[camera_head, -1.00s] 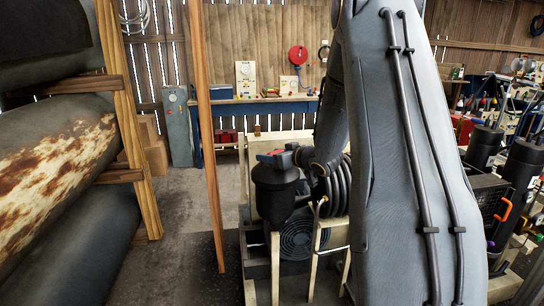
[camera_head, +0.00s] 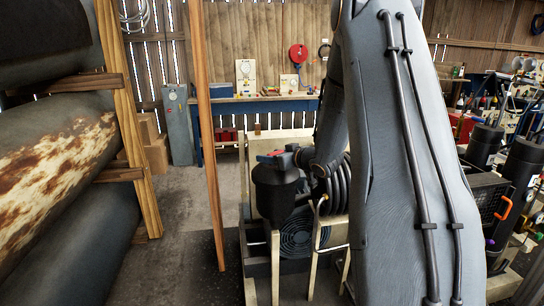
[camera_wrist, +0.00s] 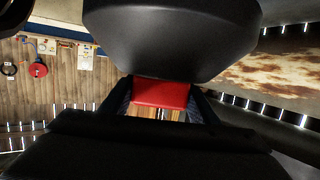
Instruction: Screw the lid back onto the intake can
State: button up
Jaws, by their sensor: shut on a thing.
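The black intake can (camera_head: 275,195) stands upright in the middle of the head view. Its wider dark top, seemingly the lid (camera_head: 275,172), sits at its mouth; I cannot tell whether it is threaded on. My gripper (camera_head: 271,157) is right above it, coming in from the right. In the wrist view, which looks upside down, my gripper (camera_wrist: 160,100) is shut on a red block (camera_wrist: 160,93), apparently the lid's handle. The block meets a large dark rounded body (camera_wrist: 170,40), the lid or can, whose far side is hidden.
A wooden post (camera_head: 208,140) stands left of the can. A coiled black hose (camera_head: 335,185) and a fan (camera_head: 297,235) are right of and below it. Large rusty tanks (camera_head: 50,170) fill the left. A blue workbench (camera_head: 260,105) is behind. Bare floor (camera_head: 175,220) lies left.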

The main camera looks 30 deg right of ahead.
jog(key=shift+f, duration=0.5)
jog(key=o, duration=1.4)
jog(key=shift+c, duration=0.2)
jog(key=shift+s, duration=0.1)
jog(key=b+v, duration=0.2)
jog(key=v, duration=0.5)
jog(key=shift+s+d, duration=0.1)
jog(key=shift+s, duration=0.2)
